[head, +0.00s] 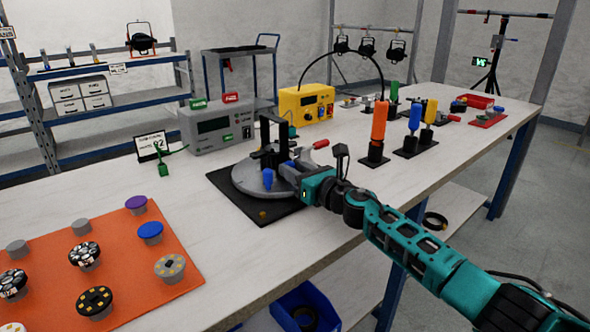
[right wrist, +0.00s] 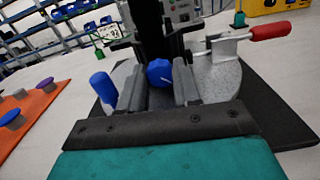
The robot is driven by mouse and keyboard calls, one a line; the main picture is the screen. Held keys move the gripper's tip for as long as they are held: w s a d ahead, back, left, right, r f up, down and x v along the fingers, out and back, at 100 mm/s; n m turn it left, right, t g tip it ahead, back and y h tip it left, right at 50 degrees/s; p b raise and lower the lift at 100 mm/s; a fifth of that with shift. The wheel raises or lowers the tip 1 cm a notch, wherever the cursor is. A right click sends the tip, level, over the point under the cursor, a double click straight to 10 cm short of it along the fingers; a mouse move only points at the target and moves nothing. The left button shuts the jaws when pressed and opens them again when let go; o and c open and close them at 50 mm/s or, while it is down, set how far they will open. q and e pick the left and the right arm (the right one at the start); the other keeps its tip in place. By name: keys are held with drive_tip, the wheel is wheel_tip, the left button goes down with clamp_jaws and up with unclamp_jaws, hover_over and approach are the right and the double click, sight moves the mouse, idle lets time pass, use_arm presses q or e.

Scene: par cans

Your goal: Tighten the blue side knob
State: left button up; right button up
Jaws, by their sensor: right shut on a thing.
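The blue side knob (right wrist: 159,73) sits between the two fingers of my right gripper (right wrist: 160,88) in the right wrist view, on the side of a black upright fixture (right wrist: 153,30). A short white line shows on its face. My right gripper (head: 284,172) is shut on it. The fixture stands on a round grey plate (head: 243,180) over a black base (head: 226,187). A separate blue upright handle (right wrist: 103,87) stands left of the fingers, apart from them. My left gripper is not in view.
A red-handled clamp (right wrist: 227,46) is right of the fingers. A grey meter box (head: 216,130) and a yellow box (head: 305,103) stand behind. An orange mat (head: 110,240) with several knobs lies at left. Orange, blue and yellow-handled tools stand at right.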

drive_tip(key=m+p, duration=0.1)
drive_tip(key=m, duration=0.3)
drive_tip(key=shift+m, duration=0.3)
drive_tip(key=o, duration=1.1)
drive_tip(key=shift+c, duration=0.2)
drive_tip(key=shift+d, duration=0.15)
